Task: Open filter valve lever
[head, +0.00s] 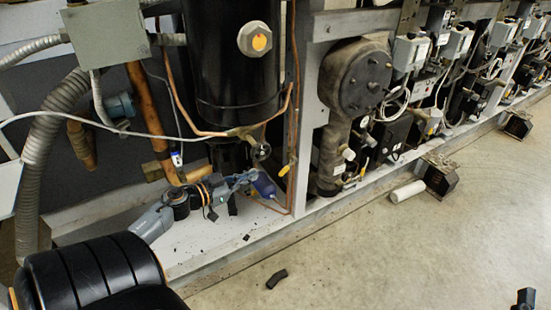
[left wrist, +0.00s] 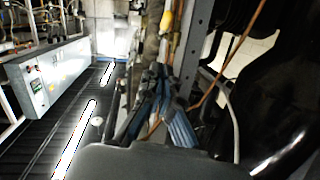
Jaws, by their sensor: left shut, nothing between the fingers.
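A small yellow lever (head: 284,170) sits on thin copper piping beside the grey frame post in the head view. It looks like the filter valve lever, but I cannot be sure. A yellow handle (left wrist: 167,20) also shows at the top of the left wrist view. My left gripper (head: 248,178) is shut and empty, a little left of the lever and close to a dark blue cylinder (head: 264,185). I cannot tell whether it touches the cylinder. In the left wrist view the gripper (left wrist: 158,82) points toward the handle, apart from it. A dark part at the lower right edge may be my right gripper (head: 525,298).
A black tank (head: 235,60) stands above my left gripper. A grey post (head: 305,130) and a round dark compressor head (head: 355,78) are to the right. Black scraps (head: 277,278) and a white cylinder (head: 408,191) lie on the floor. The floor in front is mostly clear.

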